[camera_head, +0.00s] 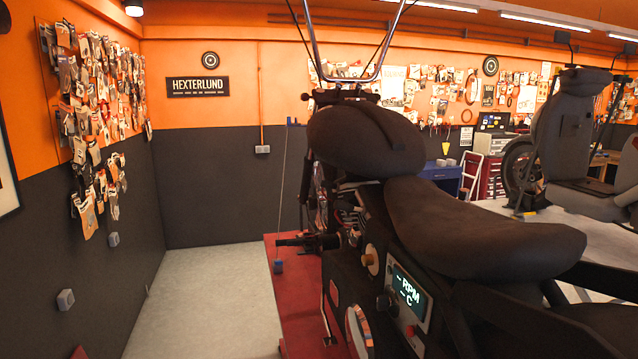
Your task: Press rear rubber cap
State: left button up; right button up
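A black motorcycle fills the middle and right, with a dark tank (365,135) and a long dark seat (480,232). Its near side carries a panel with a lit display (408,289) reading "RPM" and "C". A brass-coloured round knob (370,259), a dark knob (384,302) and a small red button (410,331) sit around the display. A black peg-like part (308,242) sticks out to the left. I cannot tell which part, if any, is the rear rubber cap. Neither of my grippers shows.
The motorcycle stands over a red lift platform (285,290). Grey floor (210,290) is clear between it and the dark left wall. A small box (278,266) hangs on a cable beside the platform.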

aim_at(338, 205)
jog(key=i+j+z, duration=0.15)
jog(key=i, duration=0.35)
jog(key=i+j+z, duration=0.2)
jog(key=i+j, duration=0.4)
jog(key=i+j+z, duration=0.2)
jog(key=i+j, duration=0.45)
jog(key=i+j+z, duration=0.15)
jog(key=j, duration=0.6)
jog(key=j+z, duration=0.15)
jog(key=j, duration=0.6)
